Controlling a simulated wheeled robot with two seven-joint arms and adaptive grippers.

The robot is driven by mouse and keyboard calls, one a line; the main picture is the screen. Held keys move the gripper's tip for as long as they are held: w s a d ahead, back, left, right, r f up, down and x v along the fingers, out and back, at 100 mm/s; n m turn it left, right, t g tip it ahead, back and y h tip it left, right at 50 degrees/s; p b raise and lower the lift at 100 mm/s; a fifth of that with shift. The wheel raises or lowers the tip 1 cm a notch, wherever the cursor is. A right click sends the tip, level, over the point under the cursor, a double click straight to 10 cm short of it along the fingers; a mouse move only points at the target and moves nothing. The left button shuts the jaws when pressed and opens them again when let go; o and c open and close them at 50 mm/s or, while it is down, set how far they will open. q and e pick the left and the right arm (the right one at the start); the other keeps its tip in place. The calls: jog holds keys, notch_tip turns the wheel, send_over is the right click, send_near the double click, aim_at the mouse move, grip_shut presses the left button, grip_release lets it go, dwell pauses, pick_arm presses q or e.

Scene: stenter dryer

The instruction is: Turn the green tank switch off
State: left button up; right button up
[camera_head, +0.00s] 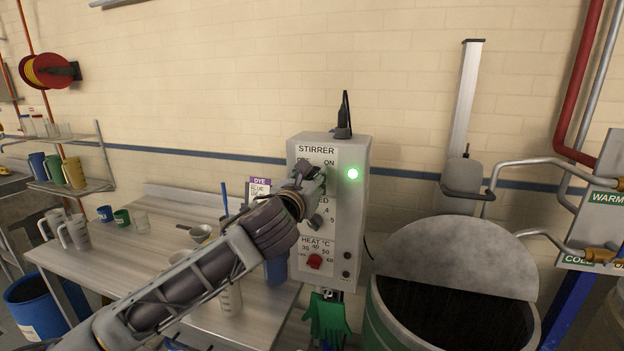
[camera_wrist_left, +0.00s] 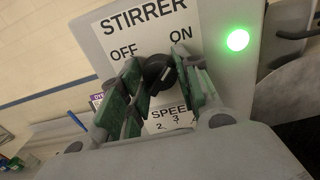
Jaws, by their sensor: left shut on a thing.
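The grey STIRRER control box (camera_head: 350,225) stands in front of the wall; it also fills the upper part of the left wrist view (camera_wrist_left: 205,25). Its black rotary switch (camera_wrist_left: 158,72) sits below the OFF and ON labels, and a pale mark on it tilts up to the right, towards ON. The green lamp (camera_head: 352,174) beside it is lit. My left gripper (camera_wrist_left: 166,88) is shut on the switch, a green finger on each side. In the head view my left gripper (camera_head: 312,192) hides the switch. My right gripper is not in view.
The green tank (camera_head: 378,325) with a half-round grey lid (camera_head: 455,257) stands right of the box. A table (camera_head: 160,265) with jugs and cups is at the left.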

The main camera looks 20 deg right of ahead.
pick_arm(q)
jog(key=shift+c, duration=0.8)
jog(key=shift+n, duration=0.6)
jog(key=shift+n+p, duration=0.5)
jog(key=shift+n, duration=0.7)
jog(key=n, duration=0.5)
jog(key=shift+p, duration=0.35)
jog(key=n, duration=0.4)
jog(key=shift+n, duration=0.4)
jog(key=n, duration=0.4)
jog(key=shift+n+p, duration=0.3)
jog(key=shift+f, duration=0.1)
